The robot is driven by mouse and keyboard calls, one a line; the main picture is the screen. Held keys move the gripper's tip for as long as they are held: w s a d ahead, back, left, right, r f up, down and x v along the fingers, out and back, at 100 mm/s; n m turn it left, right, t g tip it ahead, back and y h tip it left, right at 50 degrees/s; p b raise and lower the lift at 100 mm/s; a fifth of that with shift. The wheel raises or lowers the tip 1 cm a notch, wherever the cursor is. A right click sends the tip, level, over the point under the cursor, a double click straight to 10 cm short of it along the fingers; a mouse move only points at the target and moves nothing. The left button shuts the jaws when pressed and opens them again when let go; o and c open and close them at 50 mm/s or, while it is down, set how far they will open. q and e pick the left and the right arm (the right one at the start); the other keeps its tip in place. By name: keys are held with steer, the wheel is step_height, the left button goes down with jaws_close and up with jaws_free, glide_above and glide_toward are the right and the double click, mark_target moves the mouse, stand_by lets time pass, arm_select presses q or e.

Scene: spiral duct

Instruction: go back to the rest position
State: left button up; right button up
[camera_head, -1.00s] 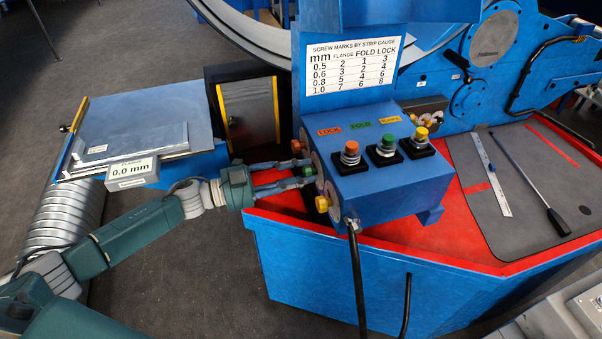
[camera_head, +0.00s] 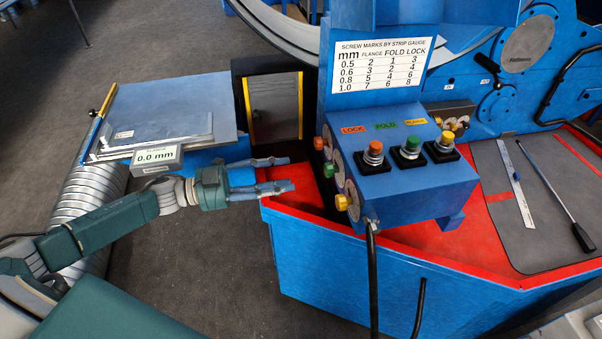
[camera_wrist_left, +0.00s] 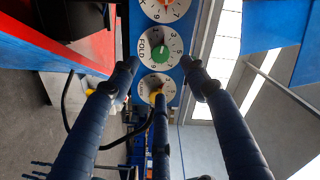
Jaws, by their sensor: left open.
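My left gripper (camera_head: 288,174) is open and empty, its fingers pointing right, just left of the blue control box (camera_head: 400,190). A gap shows between the fingertips and the knobs on the box's left side: an orange knob (camera_head: 319,143), a green knob (camera_head: 328,170) and a yellow knob (camera_head: 342,202). In the left wrist view the open fingers (camera_wrist_left: 160,75) point at the numbered dials. My right gripper is not in view.
A gauge display reading 0.0 mm (camera_head: 156,157) and a flat metal sheet table (camera_head: 180,105) stand close behind my left arm. The red-edged blue bench (camera_head: 340,270) is below the box. A grey mat (camera_head: 540,190) holds a ruler and a rod.

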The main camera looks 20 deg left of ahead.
arm_select(q)
steer(key=shift+v, duration=0.9)
steer(key=w+a+f+n+t+y+b, duration=0.1)
steer(key=w+a+f+n+t+y, duration=0.2)
steer(key=f, duration=0.5)
steer(key=a+f+n+t+y+b, duration=0.1)
steer(key=a+f+n+y, duration=0.3)
steer(key=f, duration=0.4)
steer(key=s+a+f+n+g+y, duration=0.1)
steer(key=s+f+n+y, duration=0.2)
steer(key=f, duration=0.8)
steer(key=s+a+f+n+g+y, duration=0.1)
steer(key=s+a+f+n+y, duration=0.2)
steer(key=f, duration=0.7)
steer(key=s+d+f+n+g+y+b, duration=0.1)
steer(key=s+d+f+n+g, duration=0.25)
steer(key=s+f, duration=0.95)
steer(key=s+d+f+n+g+y+b, duration=0.15)
steer(key=s+d+f+g, duration=0.3)
steer(key=s+f, duration=0.9)
steer(key=s+d+g, duration=0.1)
steer(key=s+d, duration=0.2)
steer(key=s, duration=0.4)
steer(key=s+d+n+g, duration=0.1)
steer(key=s+d+g, duration=0.1)
steer(key=s, duration=0.5)
steer(key=shift+s+d+f+n+b, duration=0.25)
steer(key=shift+s+d+n+b, duration=0.05)
steer(key=shift+d, duration=0.45)
